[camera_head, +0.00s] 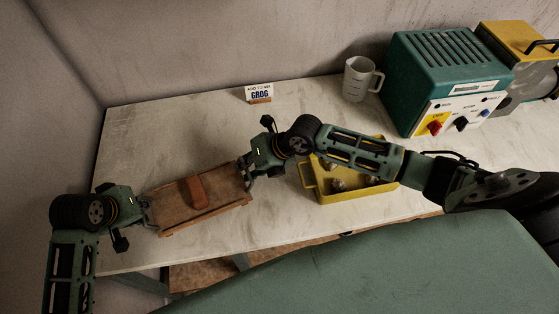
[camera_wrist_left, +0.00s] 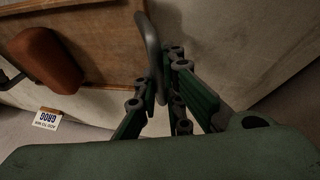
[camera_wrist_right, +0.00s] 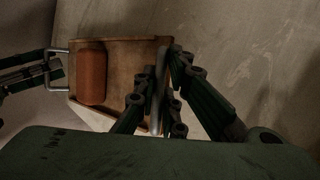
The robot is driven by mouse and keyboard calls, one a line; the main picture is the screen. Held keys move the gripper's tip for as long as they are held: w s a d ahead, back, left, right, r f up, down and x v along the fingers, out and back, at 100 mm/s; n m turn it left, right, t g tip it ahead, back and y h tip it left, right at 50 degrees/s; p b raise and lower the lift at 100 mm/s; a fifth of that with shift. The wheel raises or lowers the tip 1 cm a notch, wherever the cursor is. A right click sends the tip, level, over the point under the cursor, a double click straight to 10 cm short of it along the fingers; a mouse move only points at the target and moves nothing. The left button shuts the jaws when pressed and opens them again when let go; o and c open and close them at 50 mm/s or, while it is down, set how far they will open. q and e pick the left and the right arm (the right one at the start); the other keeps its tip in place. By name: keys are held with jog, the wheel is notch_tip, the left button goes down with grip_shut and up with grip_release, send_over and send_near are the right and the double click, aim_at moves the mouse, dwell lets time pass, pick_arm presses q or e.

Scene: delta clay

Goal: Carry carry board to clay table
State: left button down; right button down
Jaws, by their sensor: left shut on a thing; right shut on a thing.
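The carry board (camera_head: 222,198) is a brown wooden board with raised edges and a metal handle at each end. A reddish-brown block (camera_head: 194,192) lies on it. In the head view the board is over the left part of the white table (camera_head: 290,225); I cannot tell whether it touches the top. My left gripper (camera_head: 146,207) is shut on the board's left handle, which shows in the left wrist view (camera_wrist_left: 152,50). My right gripper (camera_head: 246,172) is shut on the right handle, which shows in the right wrist view (camera_wrist_right: 160,85).
A yellow tray (camera_head: 308,174) with several lumps stands right of the board, partly behind my right arm. The table's left back area is clear.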

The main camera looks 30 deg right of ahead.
pick_arm(q)
jog(key=shift+s+d+f+b, duration=0.1)
jog(key=shift+d+f+b, duration=0.3)
jog(key=shift+f, duration=0.2)
pick_arm(e)
jog(key=shift+s+a+f, duration=0.1)
jog(key=shift+a+f, duration=0.35)
pick_arm(q)
jog(key=c, duration=2)
grip_release()
jog(key=shift+a+r, duration=0.1)
jog(key=shift+r, duration=0.05)
pick_arm(e)
jog(key=c, duration=2)
grip_release()
jog(key=shift+r, duration=0.1)
pick_arm(q)
jog(key=shift+o, duration=0.7)
pick_arm(e)
jog(key=shift+o, duration=0.8)
jog(key=shift+d, duration=0.15)
pick_arm(q)
jog(key=shift+a, duration=0.2)
pick_arm(e)
jog(key=shift+d, duration=0.1)
